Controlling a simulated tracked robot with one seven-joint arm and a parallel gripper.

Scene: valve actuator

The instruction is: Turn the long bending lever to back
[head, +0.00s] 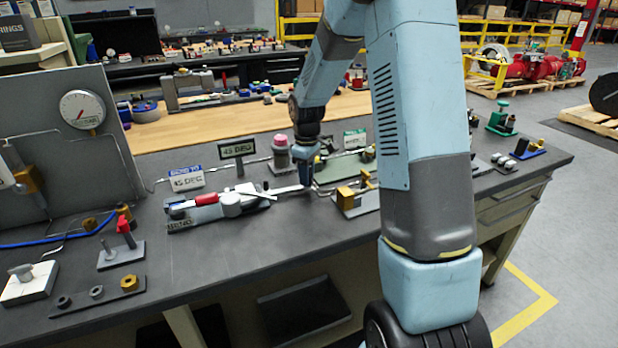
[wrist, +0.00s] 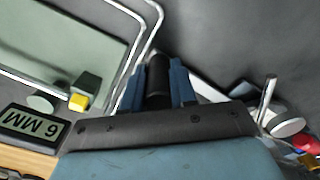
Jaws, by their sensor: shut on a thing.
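The tube bender lies on the bench, with a grey base (head: 190,220), a white round die (head: 231,204) and a red grip (head: 206,199). Its long pale bending lever (head: 283,191) reaches right from the die to my gripper (head: 309,176). In the wrist view my gripper (wrist: 158,78) has its two blue fingers shut around a dark cylindrical grip at the lever's end (wrist: 157,75). The white die also shows at the right of the wrist view (wrist: 285,124). My fingers hide part of the grip.
A small display (head: 237,149) reads 45 DEG, and a card (head: 187,179) names a bend to 45 DEG. A brass-blocked fixture (head: 347,197) with bent rods stands just right of my gripper. The bench front is fairly clear.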

